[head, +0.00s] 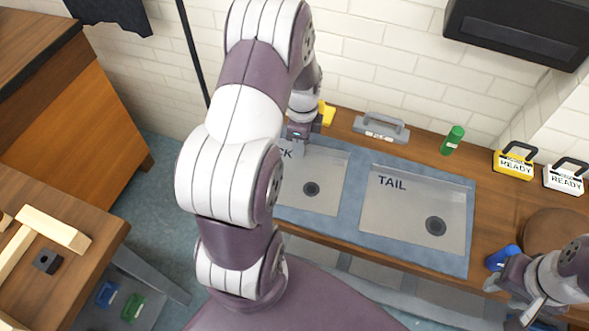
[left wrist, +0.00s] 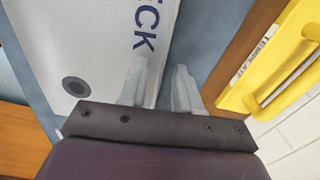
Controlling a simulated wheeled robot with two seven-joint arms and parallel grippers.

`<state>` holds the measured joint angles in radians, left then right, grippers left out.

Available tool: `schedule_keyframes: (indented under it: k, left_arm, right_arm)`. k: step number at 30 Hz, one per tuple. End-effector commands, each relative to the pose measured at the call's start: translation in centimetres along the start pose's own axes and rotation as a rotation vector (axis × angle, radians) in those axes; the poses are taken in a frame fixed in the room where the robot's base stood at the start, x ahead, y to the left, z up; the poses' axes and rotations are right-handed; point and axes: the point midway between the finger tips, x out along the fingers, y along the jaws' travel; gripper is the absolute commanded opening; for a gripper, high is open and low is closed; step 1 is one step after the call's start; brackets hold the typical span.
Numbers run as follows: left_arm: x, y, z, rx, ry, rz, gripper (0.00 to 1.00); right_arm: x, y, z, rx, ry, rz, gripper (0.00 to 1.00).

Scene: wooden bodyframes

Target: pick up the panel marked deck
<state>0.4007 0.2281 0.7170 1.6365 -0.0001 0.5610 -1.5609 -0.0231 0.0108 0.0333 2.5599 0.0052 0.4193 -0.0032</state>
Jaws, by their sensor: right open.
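The deck panel (head: 328,180) is a light grey sheet with a dark round hole, lying on a blue mat (head: 349,208) on the bench. My left arm hides its left part, so only "CK" shows in the head view; in the left wrist view the panel (left wrist: 90,40) shows "ECK". My left gripper (head: 298,143) is at its far edge. In the left wrist view the gripper's fingers (left wrist: 160,88) are apart, one over the panel and one beyond its edge over the mat. Contact cannot be told. My right gripper (head: 522,306) is open at the lower right.
A panel marked tail (head: 410,212) lies to the right on the mat. Behind are a yellow tool (head: 327,114), a grey handled block (head: 380,128) and a green bottle (head: 452,140). Yellow (head: 513,165) and white (head: 563,179) READY tags stand right. A blue object (head: 502,258) is near my right gripper.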

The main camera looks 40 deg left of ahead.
Motion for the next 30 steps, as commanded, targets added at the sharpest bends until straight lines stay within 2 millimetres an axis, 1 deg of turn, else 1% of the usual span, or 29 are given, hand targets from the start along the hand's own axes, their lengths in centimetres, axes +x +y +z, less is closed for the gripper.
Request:
schedule_keyframes:
  k: [5,6,9,30]
  left_arm:
    - [0.09,-0.02,-0.01,0.0,0.0,-0.001,0.33]
    - [0.08,-0.02,-0.01,0.0,0.0,-0.001,0.3]
    - [0.07,-0.02,-0.01,0.0,0.0,-0.001,0.0]
    - [0.18,0.09,-0.02,0.0,0.0,0.003,0.0]
  right_arm:
    - [0.0,0.0,0.0,0.0,0.0,0.0,0.43]
    - [0.0,0.0,0.0,0.0,0.0,0.0,0.43]
    - [0.0,0.0,0.0,0.0,0.0,0.0,0.43]
    - [0.04,0.0,0.01,0.0,0.0,0.0,0.43]
